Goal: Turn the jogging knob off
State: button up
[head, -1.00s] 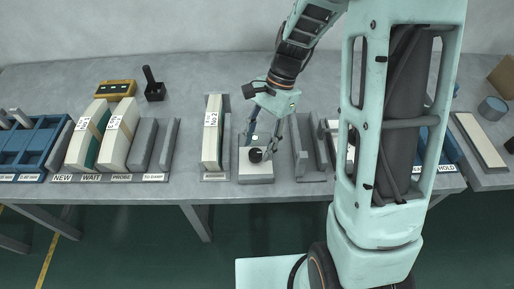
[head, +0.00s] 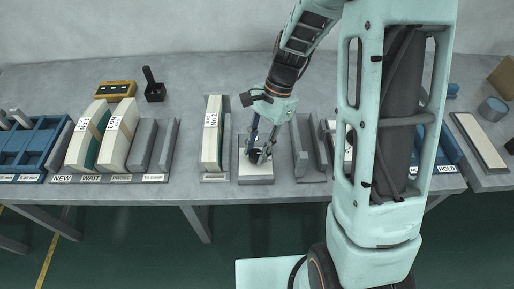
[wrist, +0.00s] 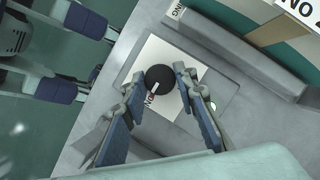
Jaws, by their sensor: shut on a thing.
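The jogging knob (wrist: 159,77) is a round black dial with a white pointer mark. It sits on a pale plate (wrist: 150,57) on top of a grey box (head: 256,180) near the table's front edge. In the wrist view the pointer is directed at a small label (wrist: 150,101) that seems to read ON. My gripper (wrist: 158,76) is shut on the knob, with one finger on each side. In the head view my gripper (head: 260,152) comes down over the box and its fingers partly hide the knob (head: 253,156).
A cream block marked No 2 (head: 212,135) stands in a holder just left of the box. Upright grey plates (head: 305,150) stand close on the right. More cream blocks (head: 120,135), a blue tray (head: 30,147) and a yellow device (head: 115,88) are farther left.

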jog(key=n+h+p, duration=0.1)
jog(key=n, duration=0.2)
jog(key=shift+w+a+r+n+g, duration=0.1)
jog(key=shift+n+g, duration=0.3)
jog(key=n+h, duration=0.1)
jog(key=n, duration=0.1)
jog(key=n+p, duration=0.1)
jog(key=n, duration=0.1)
jog(key=shift+a+n+g+h, duration=0.1)
jog(key=shift+n+g+h, duration=0.2)
jog(key=shift+h, duration=0.1)
jog(key=n+h, duration=0.1)
jog(key=n, duration=0.1)
jog(key=n+p, duration=0.1)
jog(key=n, duration=0.1)
jog(key=shift+a+n+h, duration=0.15)
jog(key=shift+n+h, duration=0.15)
jog(key=shift+h, duration=0.1)
jog(key=shift+a+n+t+h, duration=0.1)
jog(key=shift+n+t+h, duration=0.25)
jog(key=shift+n, duration=0.9)
jog(key=shift+n+t+h, duration=0.25)
jog(key=shift+n+h, duration=0.2)
jog(key=shift+n, duration=0.8)
jog(key=o, duration=1.2)
jog(key=shift+c, duration=0.2)
